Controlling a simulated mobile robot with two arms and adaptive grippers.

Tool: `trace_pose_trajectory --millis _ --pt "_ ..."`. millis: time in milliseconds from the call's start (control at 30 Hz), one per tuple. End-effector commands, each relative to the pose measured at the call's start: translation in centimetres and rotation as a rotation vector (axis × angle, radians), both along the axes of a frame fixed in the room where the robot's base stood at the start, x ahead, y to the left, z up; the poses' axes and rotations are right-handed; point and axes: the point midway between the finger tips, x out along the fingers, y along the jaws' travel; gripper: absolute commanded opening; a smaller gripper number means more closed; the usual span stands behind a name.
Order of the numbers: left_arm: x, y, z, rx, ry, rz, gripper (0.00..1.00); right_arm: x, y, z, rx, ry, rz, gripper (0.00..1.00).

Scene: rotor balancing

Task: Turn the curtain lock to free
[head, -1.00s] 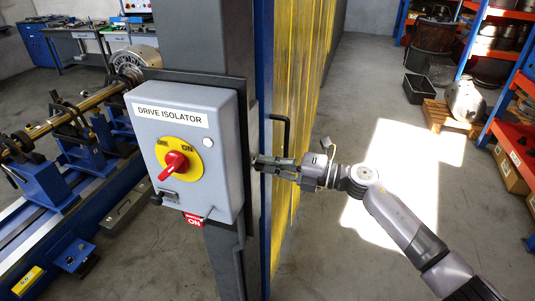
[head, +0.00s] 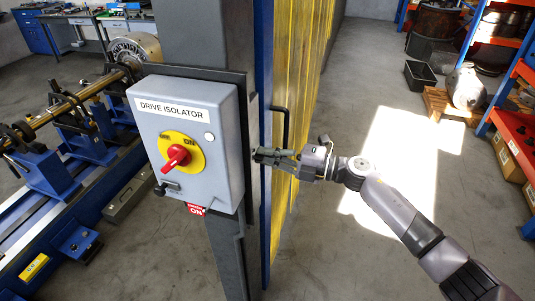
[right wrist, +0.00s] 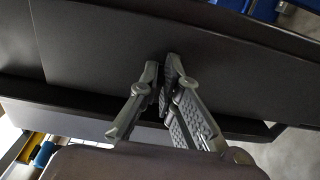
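I cannot make out the curtain lock in either view. The yellow curtain (head: 300,90) hangs to the right of the dark post (head: 192,40), with a black bar handle (head: 286,124) by its near edge. My right gripper (head: 256,155) is at the post's right side, just below that handle, and points left. In the right wrist view its fingertips (right wrist: 162,68) are drawn close together in front of a dark, flat surface. I see nothing clearly held between them, and whether they touch the surface is unclear. My left gripper is not in view.
The grey drive isolator box (head: 225,165) with a red knob (head: 176,156) on yellow is on the post, left of my gripper. A blue balancing machine (head: 50,170) stands at the left. Shelves (head: 515,80) are at the far right. The floor between is open.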

Motion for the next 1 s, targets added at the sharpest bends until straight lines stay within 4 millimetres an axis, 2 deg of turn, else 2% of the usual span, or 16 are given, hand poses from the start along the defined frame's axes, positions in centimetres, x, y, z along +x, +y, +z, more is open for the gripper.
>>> trace_pose_trajectory --millis 33,67,333,667,867,1000 --pt "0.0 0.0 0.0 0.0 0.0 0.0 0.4 0.0 0.0 -0.1 0.0 0.003 -0.001 0.0" --pt "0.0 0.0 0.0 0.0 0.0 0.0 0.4 0.0 0.0 -0.1 0.0 0.003 -0.001 0.07" --pt "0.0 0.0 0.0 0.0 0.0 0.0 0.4 0.0 0.0 0.0 -0.001 0.001 0.0 0.25" --pt "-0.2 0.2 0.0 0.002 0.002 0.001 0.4 0.0 -0.2 0.0 0.0 0.0 0.0 0.25" --pt "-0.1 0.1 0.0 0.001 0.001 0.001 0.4 -0.8 -2.7 -0.1 -0.002 0.0 -0.002 0.25" --pt "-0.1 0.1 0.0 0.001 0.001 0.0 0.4 -1.8 -5.6 -0.2 -0.004 0.002 -0.003 0.25"
